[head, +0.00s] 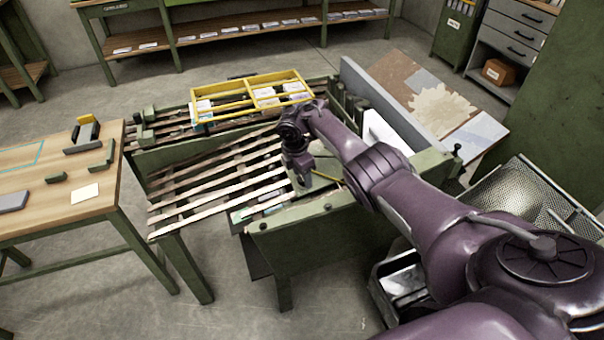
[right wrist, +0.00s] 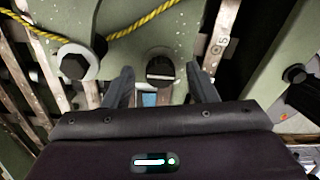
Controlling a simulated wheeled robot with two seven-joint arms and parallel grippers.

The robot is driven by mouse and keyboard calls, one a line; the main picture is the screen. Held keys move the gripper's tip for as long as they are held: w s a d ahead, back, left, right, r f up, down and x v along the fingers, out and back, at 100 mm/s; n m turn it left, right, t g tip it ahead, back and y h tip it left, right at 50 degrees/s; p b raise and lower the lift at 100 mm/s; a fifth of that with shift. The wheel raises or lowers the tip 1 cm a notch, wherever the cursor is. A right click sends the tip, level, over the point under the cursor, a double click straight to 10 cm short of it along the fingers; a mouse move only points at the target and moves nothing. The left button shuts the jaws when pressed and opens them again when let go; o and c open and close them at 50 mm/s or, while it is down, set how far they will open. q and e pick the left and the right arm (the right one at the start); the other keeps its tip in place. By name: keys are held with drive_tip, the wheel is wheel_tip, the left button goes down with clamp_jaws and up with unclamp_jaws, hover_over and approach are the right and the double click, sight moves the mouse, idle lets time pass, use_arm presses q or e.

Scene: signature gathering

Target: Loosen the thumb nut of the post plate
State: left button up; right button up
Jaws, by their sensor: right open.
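In the right wrist view a dark round knob with a pale slot line, which looks like the thumb nut (right wrist: 160,70), sits on a pale green metal plate, likely the post plate (right wrist: 128,50). My right gripper (right wrist: 162,78) is open, with one finger on each side of the nut and visible gaps between. I cannot tell how far the fingertips reach along the nut. In the head view my right gripper (head: 303,180) points down over the near end of the slatted green frame, and its arm hides part of the plate area. My left gripper is not in view.
A dark hex bolt (right wrist: 74,64) on a washer sits left of the nut, and a yellow cord (right wrist: 150,16) runs above. A wooden workbench (head: 60,180) stands at left, with open floor between.

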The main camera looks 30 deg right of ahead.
sight(298, 179)
drive_tip(key=r, duration=0.2)
drive_tip(key=r+p, duration=0.1)
drive_tip(key=r, duration=0.2)
drive_tip(key=a+r+p, duration=0.1)
drive_tip(key=r, duration=0.1)
drive_tip(key=shift+w+r, duration=0.15)
drive_tip(key=shift+r, duration=0.25)
drive_tip(key=shift+f, duration=0.1)
